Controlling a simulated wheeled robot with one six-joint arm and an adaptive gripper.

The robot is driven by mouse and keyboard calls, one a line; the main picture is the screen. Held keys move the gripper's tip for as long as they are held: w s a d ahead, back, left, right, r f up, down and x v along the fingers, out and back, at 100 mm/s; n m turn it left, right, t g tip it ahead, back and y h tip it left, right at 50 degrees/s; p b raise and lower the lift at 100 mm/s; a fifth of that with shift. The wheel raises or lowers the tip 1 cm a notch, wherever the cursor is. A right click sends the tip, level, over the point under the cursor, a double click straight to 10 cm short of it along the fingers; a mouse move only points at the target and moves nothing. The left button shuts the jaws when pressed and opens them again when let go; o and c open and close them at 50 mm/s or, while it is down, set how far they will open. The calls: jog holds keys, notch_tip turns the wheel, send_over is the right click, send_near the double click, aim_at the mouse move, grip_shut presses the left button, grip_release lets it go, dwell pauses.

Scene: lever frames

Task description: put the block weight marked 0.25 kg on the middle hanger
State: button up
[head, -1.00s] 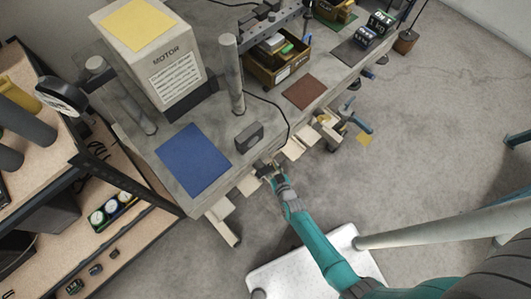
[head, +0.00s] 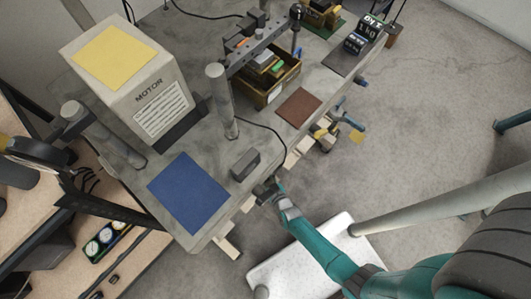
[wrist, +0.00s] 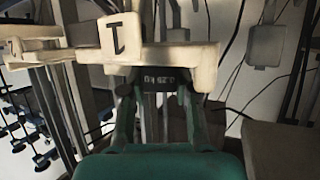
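A dark block marked 0.25 KG (wrist: 158,80) shows in the wrist view, between the two fingers of my gripper (wrist: 157,92), which look closed on its sides. A pale wooden bar (wrist: 190,58) with a T-like mark on its square front piece crosses just above and in front of the block, covering part of it. In the head view my gripper (head: 266,190) is at the front edge of the workbench (head: 195,120), and the block cannot be made out there. I cannot tell which pale part is the middle hanger.
A dark grey box (head: 245,165) and a blue mat (head: 188,193) lie on the bench near my gripper. A motor housing (head: 125,75), a grey post (head: 222,105) and a brown bin (head: 270,85) stand farther back. Pale wooden pieces (head: 299,151) stick out along the bench edge.

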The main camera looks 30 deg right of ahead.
jog(key=o, duration=0.4)
jog(key=shift+s+r, duration=0.1)
jog(key=shift+r, duration=0.1)
jog(key=v, duration=1.1)
jog(key=shift+s+r, duration=0.1)
jog(key=shift+s, duration=0.3)
jog(key=shift+n+t+y, duration=0.4)
jog(key=shift+t+y, duration=0.2)
jog(key=shift+t, duration=0.1)
jog(key=s+r, duration=0.5)
jog(key=r, duration=0.8)
jog(key=s+r, duration=0.6)
jog(key=r, duration=0.7)
jog(key=s+d+r, duration=0.1)
jog(key=s+r, duration=0.4)
jog(key=r, duration=0.9)
jog(key=shift+s+r, duration=0.1)
jog(key=shift+s, duration=0.1)
